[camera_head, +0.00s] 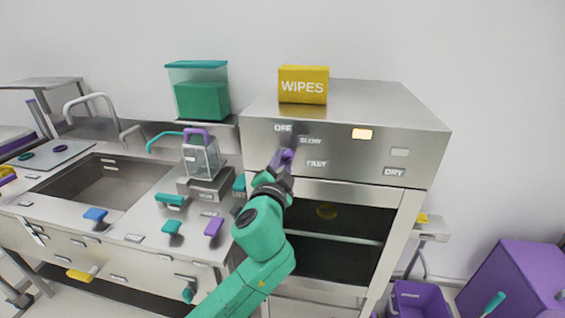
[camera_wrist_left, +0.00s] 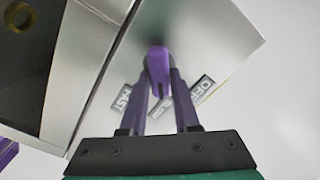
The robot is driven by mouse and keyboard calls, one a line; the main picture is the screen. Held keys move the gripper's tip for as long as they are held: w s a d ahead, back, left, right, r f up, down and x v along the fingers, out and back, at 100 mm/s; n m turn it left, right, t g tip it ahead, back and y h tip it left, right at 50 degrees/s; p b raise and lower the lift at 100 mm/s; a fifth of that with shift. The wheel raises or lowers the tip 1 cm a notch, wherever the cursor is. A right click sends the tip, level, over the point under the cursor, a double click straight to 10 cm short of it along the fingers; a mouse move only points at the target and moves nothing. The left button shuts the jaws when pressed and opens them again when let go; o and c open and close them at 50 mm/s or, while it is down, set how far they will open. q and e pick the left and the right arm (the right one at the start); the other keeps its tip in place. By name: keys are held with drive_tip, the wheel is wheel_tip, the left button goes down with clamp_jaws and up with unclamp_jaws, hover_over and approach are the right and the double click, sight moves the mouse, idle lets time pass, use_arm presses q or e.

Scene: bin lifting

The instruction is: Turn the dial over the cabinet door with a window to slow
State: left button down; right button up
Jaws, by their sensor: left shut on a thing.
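The purple dial (camera_wrist_left: 158,60) sits on the steel front panel (camera_head: 350,150) of the cabinet, above the door with a dark window (camera_head: 330,253). Labels OFF (camera_head: 282,127), SLOW (camera_head: 310,140) and FAST (camera_head: 316,163) stand around it; in the left wrist view the middle label (camera_wrist_left: 162,106) is partly hidden. My left gripper (camera_wrist_left: 160,82) is shut on the dial, with a finger on each side of it. In the head view my left gripper (camera_head: 283,160) covers most of the dial, and I cannot tell exactly which label it points to. My right gripper is not in view.
A yellow WIPES box (camera_head: 303,85) stands on the cabinet top. A glass dispenser (camera_head: 201,158) and sink (camera_head: 105,185) are left; purple bins (camera_head: 515,280) stand lower right.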

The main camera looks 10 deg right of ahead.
use_arm(q)
drive_tip(key=c, duration=0.6)
unclamp_jaws()
drive_tip(key=shift+c, duration=0.2)
drive_tip(key=b+v, duration=0.3)
drive_tip(key=v, duration=1.1)
drive_tip(key=shift+s+b, duration=0.25)
drive_tip(key=shift+b, duration=0.1)
drive_tip(key=shift+a, duration=0.1)
